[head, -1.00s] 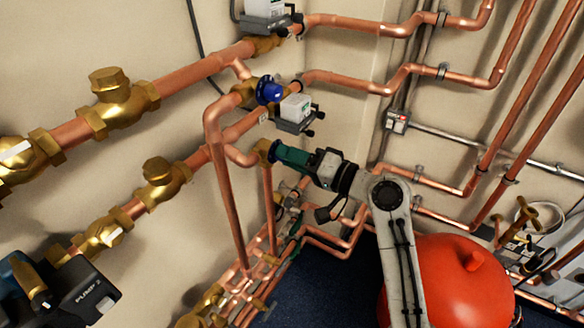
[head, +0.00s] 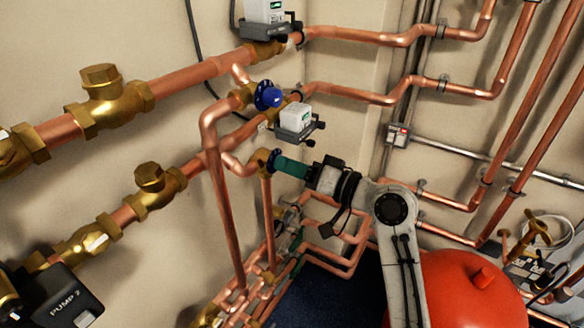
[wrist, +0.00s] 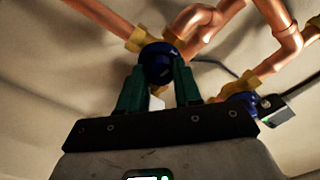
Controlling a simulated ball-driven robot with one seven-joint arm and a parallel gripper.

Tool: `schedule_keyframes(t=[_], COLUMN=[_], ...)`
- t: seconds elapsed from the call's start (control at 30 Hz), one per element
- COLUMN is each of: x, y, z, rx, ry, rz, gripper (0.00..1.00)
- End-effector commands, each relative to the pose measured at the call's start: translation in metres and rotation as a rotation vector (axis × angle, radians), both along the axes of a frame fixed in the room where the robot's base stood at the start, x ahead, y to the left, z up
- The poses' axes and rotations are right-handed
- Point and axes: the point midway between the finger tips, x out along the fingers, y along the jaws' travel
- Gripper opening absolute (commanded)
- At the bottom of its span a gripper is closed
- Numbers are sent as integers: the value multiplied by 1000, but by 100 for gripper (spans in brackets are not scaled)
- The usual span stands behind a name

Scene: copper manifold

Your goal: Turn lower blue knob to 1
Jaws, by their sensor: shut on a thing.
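The lower blue knob (head: 273,160) sits on a brass valve at the end of a short copper branch in the head view. It also shows in the wrist view (wrist: 158,60), between the tips of the green fingers. My gripper (head: 284,165) is shut on this knob, and its fingers hide part of it. In the wrist view my gripper (wrist: 160,78) has one finger on each side of the knob. The number markings are not readable. The upper blue knob (head: 269,96) is free, above the held one; a second blue knob (wrist: 240,104) also shows in the wrist view.
A grey-white actuator box (head: 296,117) stands close above my gripper. Copper pipes (head: 222,195) run beside and below the valve. A red tank (head: 470,290) stands at the lower right, near my arm. A pump (head: 58,298) is at the lower left.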

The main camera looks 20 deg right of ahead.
Motion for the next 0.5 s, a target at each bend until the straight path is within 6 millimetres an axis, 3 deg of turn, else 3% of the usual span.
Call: schedule_keyframes(t=[0.1, 0.13, 0.37, 0.5], x=[0, 0, 0, 0], y=[0, 0, 0, 0], z=[-3, -3, -1, -1], rx=[-3, -3, -1, 0], ry=[5, 5, 3, 2], rz=[1, 1, 1, 1], gripper=[3, 36, 58, 59])
